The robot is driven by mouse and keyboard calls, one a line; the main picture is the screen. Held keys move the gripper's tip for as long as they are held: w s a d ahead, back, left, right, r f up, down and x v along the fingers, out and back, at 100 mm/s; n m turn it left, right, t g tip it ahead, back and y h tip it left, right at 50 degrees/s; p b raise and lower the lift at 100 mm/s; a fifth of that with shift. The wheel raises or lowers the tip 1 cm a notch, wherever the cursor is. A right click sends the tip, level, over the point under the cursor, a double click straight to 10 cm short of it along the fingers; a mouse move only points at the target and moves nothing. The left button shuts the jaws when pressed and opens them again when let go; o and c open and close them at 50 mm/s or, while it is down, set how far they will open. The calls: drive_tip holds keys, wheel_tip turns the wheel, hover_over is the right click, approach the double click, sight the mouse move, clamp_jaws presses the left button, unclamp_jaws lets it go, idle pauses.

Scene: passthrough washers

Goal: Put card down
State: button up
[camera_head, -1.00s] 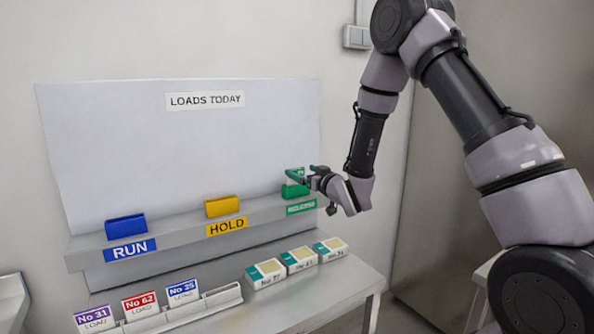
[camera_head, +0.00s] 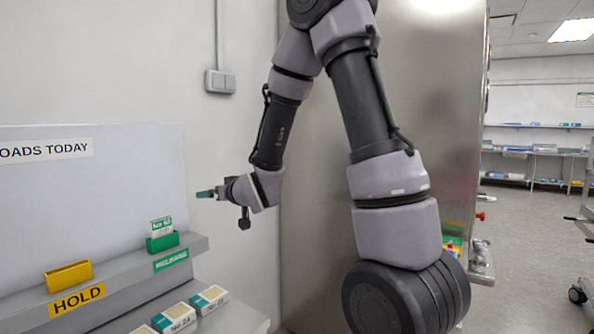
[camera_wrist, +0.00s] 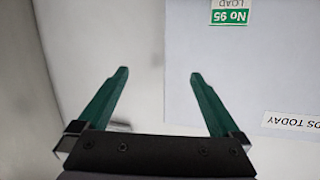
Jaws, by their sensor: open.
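The card (camera_head: 161,227), white with a green band, stands in the green holder (camera_head: 162,243) at the right end of the grey ledge. In the wrist view the card reads "No 95 LOAD" (camera_wrist: 231,14), upside down and cut off by the top edge. My gripper (camera_head: 203,194) is to the right of and above the card, apart from it. In the wrist view my gripper (camera_wrist: 158,74) has its two green fingers spread, with nothing between them.
A yellow holder (camera_head: 68,277) marked HOLD stands empty further left on the ledge (camera_head: 120,276). White-and-teal boxes (camera_head: 209,299) sit below. A steel wall panel (camera_head: 420,120) stands behind my arm. The white board (camera_head: 150,165) backs the ledge.

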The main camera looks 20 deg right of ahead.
drive_tip(key=s+d+r+m+g+h, duration=0.25)
drive_tip(key=s+d+r, duration=0.25)
drive_tip(key=s+d, duration=0.3)
drive_tip(key=s+d+r+m+g+h, duration=0.1)
drive_tip(key=s+d+r+m+g, duration=0.3)
drive_tip(key=s, duration=0.6)
drive_tip(key=s+d+r, duration=0.1)
drive_tip(key=s+r, duration=0.1)
drive_tip(key=s, duration=0.9)
drive_tip(key=shift+s+d+g, duration=0.15)
drive_tip(key=shift+d+g, duration=0.15)
drive_tip(key=shift+g, duration=0.15)
drive_tip(key=shift+y, duration=0.25)
